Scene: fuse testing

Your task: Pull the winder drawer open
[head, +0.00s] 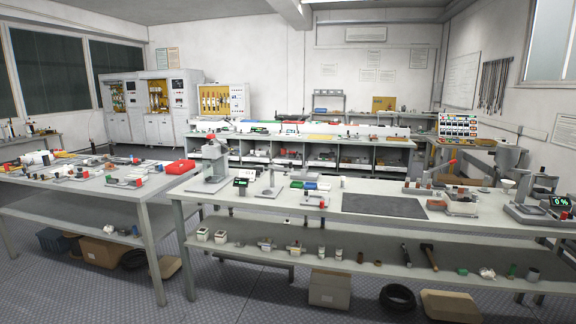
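Neither of my grippers is in view. I cannot make out a winder drawer for certain at this distance. A grey upright machine (213,165) stands at the left end of the front bench. A smaller grey stand (271,182) is beside it to the right. A small box-shaped device (461,202) with a reddish top sits toward the bench's right end. A grey machine (512,160) with a funnel-like part stands behind the right end. I cannot tell which of these is the winder.
The front bench (300,212) has a dark mat (384,206) and a lower shelf (310,256) with several small parts and hammers. A cardboard box (330,288) and a black coil (397,297) lie on the floor.

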